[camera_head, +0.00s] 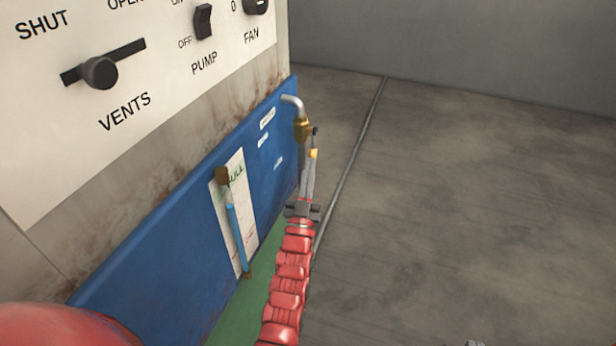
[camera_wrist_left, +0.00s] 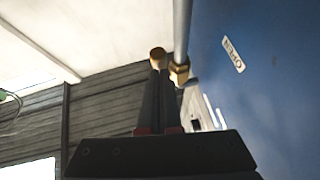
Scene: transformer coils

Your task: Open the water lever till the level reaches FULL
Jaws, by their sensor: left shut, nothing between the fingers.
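The brass water valve (camera_head: 302,128) sits on a grey pipe at the right edge of the blue panel. It also shows in the left wrist view (camera_wrist_left: 179,72). My left gripper (camera_head: 313,150) is shut and empty, its fingers pointing up right beside the valve. In the left wrist view a round brass end (camera_wrist_left: 158,55) shows at the fingertips; I cannot tell whether it is the lever's or whether they touch. The level gauge (camera_head: 237,238) shows a blue column whose top is below the green FULL mark (camera_head: 236,171).
A white control panel with a VENTS slider (camera_head: 100,72), PUMP switch (camera_head: 203,22) and FAN knob (camera_head: 256,5) stands at upper left. A white OPEN label (camera_wrist_left: 233,55) is on the blue panel (camera_head: 170,255). The grey floor (camera_head: 470,200) at right is clear.

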